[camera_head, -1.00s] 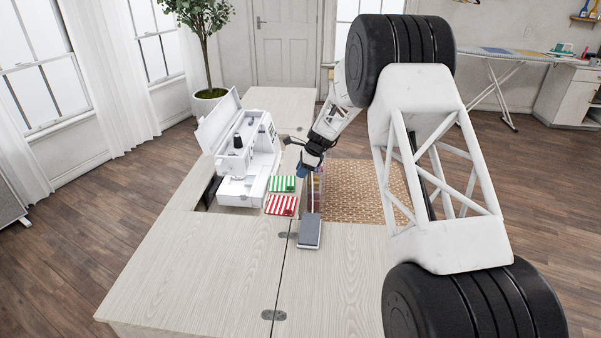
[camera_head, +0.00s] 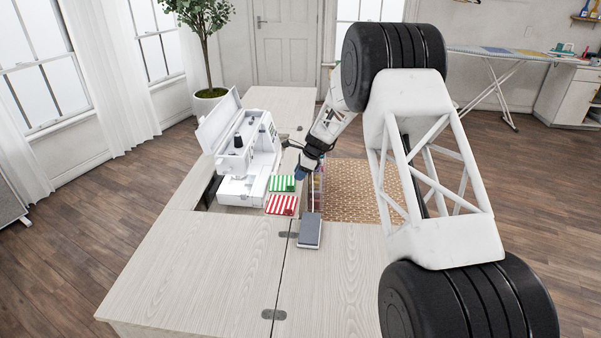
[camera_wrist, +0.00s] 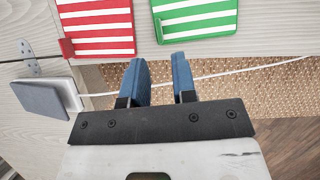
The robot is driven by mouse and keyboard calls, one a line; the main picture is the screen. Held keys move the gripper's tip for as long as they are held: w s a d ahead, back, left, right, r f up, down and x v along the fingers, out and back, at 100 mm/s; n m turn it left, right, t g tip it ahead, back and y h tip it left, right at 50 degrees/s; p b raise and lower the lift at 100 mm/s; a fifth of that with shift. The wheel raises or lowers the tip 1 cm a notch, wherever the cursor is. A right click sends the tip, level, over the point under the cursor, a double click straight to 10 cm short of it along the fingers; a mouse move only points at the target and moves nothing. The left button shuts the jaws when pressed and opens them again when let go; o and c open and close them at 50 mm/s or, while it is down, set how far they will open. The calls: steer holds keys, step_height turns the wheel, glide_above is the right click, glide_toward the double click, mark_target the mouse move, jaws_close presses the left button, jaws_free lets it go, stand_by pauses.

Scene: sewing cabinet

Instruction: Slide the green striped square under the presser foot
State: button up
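My gripper (camera_head: 302,172) is to the right of the green square. In the wrist view its two blue fingers (camera_wrist: 161,80) are apart with nothing between them, short of the green square's near edge. The presser foot is too small to make out.
A grey pedal-like block (camera_head: 310,231) sits on the cabinet top (camera_head: 200,265) near the seam. A white cord (camera_wrist: 225,74) runs below the squares in the wrist view. A woven panel (camera_head: 352,190) lies right of my gripper.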

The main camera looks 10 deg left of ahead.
mark_target(294, 190)
steer(key=shift+x, duration=2.45)
jaws_close()
steer(key=shift+r, duration=0.15)
steer(key=shift+r, duration=2.3)
steer(key=shift+m+t, duration=0.3)
steer(key=shift+m, duration=0.2)
steer(key=s+a, duration=0.1)
steer(key=a, duration=0.1)
steer(key=s+a, duration=0.1)
steer(key=a, duration=0.2)
steer(key=s+a, duration=0.1)
steer(key=a, duration=0.1)
steer(key=shift+s+a+f, duration=0.1)
steer(key=shift+a+f, duration=0.15)
steer(key=shift+a, duration=0.1)
